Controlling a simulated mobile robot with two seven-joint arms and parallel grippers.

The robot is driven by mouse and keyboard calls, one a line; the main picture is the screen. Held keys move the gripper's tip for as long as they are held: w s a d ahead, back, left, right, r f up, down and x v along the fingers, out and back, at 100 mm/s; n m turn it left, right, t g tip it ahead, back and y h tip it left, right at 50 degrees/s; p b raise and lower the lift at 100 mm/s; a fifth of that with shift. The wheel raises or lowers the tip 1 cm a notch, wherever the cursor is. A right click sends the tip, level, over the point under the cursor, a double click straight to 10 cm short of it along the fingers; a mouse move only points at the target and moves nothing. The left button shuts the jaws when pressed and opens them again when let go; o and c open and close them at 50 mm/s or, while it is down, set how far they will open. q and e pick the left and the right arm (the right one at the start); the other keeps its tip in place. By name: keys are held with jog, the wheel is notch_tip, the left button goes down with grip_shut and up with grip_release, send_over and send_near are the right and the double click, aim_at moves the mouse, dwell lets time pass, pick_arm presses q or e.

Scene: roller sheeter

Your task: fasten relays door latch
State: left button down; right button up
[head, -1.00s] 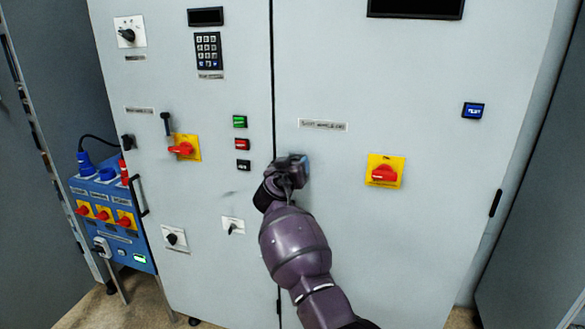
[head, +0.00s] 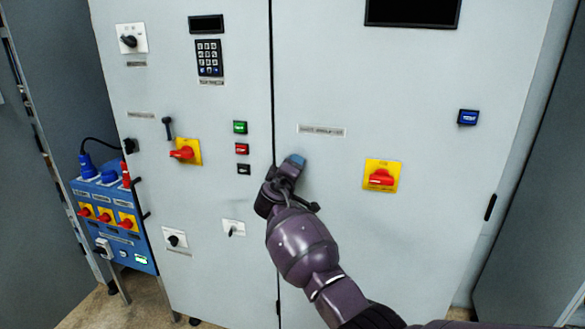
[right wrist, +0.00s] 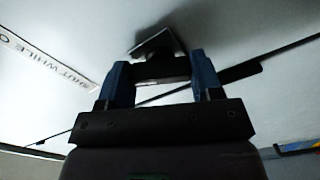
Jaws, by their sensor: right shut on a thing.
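My right gripper (head: 290,170) is at the grey cabinet's front, just right of the dark vertical seam between its two door panels. In the right wrist view its two blue fingers (right wrist: 161,84) are shut on a dark latch handle (right wrist: 160,68), which stands out from a small square plate (right wrist: 160,42) on the door. In the head view the latch is hidden behind my gripper and wrist. The right door panel (head: 420,240) looks flush with the left one (head: 205,275). My left gripper is not in view.
A yellow plate with a red rotary switch (head: 381,176) sits right of my gripper. Green, red and black buttons (head: 242,149) and a small rotary switch (head: 233,229) are left of the seam. A blue socket box (head: 118,225) stands at the far left.

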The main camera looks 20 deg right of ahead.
jog(key=n+p, duration=0.1)
jog(key=n, duration=0.2)
jog(key=shift+r+n, duration=0.15)
jog(key=shift+n, duration=0.15)
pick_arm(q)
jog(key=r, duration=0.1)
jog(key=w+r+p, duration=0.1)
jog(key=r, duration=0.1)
pick_arm(e)
jog(key=shift+n, duration=0.5)
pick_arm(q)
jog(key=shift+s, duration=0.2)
pick_arm(e)
jog(key=o, duration=0.9)
